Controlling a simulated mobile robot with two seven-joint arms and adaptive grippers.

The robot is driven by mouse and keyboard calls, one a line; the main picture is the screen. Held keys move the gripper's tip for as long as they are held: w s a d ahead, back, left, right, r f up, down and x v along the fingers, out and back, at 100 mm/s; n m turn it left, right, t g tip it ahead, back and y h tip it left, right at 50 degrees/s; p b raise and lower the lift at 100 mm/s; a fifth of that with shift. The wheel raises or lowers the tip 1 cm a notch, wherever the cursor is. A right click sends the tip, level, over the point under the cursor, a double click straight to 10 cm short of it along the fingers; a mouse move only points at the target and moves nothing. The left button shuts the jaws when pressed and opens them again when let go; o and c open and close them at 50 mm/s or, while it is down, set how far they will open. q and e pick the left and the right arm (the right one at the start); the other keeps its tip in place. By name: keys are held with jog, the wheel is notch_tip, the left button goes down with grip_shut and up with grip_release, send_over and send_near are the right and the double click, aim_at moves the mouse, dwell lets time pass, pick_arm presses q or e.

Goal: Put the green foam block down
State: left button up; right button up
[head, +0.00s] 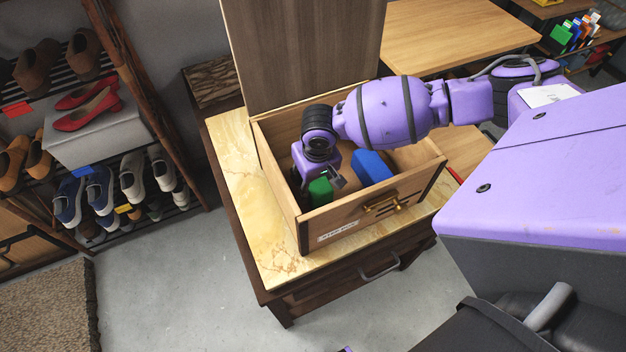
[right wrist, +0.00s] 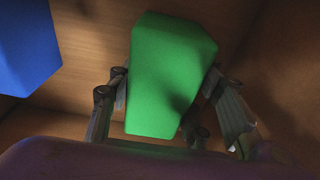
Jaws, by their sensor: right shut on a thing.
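The green foam block (head: 320,191) is inside an open-topped wooden box (head: 345,216) with a brass handle on its front. In the right wrist view the green foam block (right wrist: 170,75) fills the middle, between the fingers. My right gripper (head: 329,181) reaches down into the box and is shut on the block; its fingers (right wrist: 168,108) show on both sides of it. I cannot tell whether the block touches the box floor. My left gripper is not in view.
A blue block (head: 371,167) lies in the box to the right of the green one; it also shows in the right wrist view (right wrist: 22,50). The box stands on a marble-topped cabinet (head: 275,262), its lid (head: 305,45) raised behind. A shoe rack (head: 85,130) is at left.

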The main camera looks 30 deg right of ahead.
jog(key=o, duration=1.3)
jog(key=shift+f, duration=0.1)
jog(key=shift+c, duration=0.2)
jog(key=r, duration=0.4)
jog(key=s+r+p, duration=0.1)
jog(key=r, duration=0.7)
jog(key=shift+s+r, duration=0.15)
jog(key=shift+s, duration=0.1)
